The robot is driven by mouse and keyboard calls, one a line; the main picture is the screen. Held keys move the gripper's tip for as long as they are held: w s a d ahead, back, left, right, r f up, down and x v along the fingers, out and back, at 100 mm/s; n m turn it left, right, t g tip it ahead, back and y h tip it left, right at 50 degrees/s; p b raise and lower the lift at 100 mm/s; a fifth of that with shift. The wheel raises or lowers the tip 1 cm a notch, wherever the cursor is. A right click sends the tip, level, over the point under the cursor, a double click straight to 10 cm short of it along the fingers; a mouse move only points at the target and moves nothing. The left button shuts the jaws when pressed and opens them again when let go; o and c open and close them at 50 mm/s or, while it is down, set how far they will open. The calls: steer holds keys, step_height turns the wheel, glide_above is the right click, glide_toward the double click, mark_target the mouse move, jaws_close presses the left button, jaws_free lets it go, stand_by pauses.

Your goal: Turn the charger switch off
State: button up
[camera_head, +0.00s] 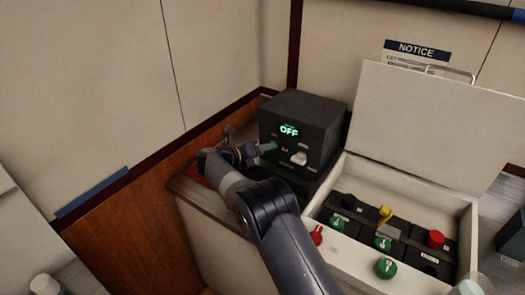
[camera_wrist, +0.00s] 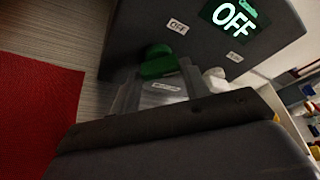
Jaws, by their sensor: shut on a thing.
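The charger (camera_head: 308,116) is a black box in the back corner in the head view, with a lit green display (camera_head: 289,131) that reads OFF. The same display (camera_wrist: 233,16) shows large in the wrist view. A green switch (camera_wrist: 160,62) is on the charger's front, left of a white knob (camera_head: 299,158). My gripper (camera_head: 260,150) reaches the front from the left and is shut on the green switch. In the wrist view, the fingers (camera_wrist: 158,92) are at the switch and hide part of it.
An open white box (camera_head: 340,238) with green, red and yellow controls stands to the right, its lid (camera_head: 432,125) raised. A notice sign (camera_head: 417,50) is on the back wall. A red mat (camera_wrist: 32,105) lies left of the charger. Wall panels stand close behind my arm.

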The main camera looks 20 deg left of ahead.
steer(key=o, duration=1)
steer(key=b+v, duration=0.2)
steer(key=v, duration=0.9)
steer(key=shift+f, duration=0.1)
steer(key=shift+c, duration=0.5)
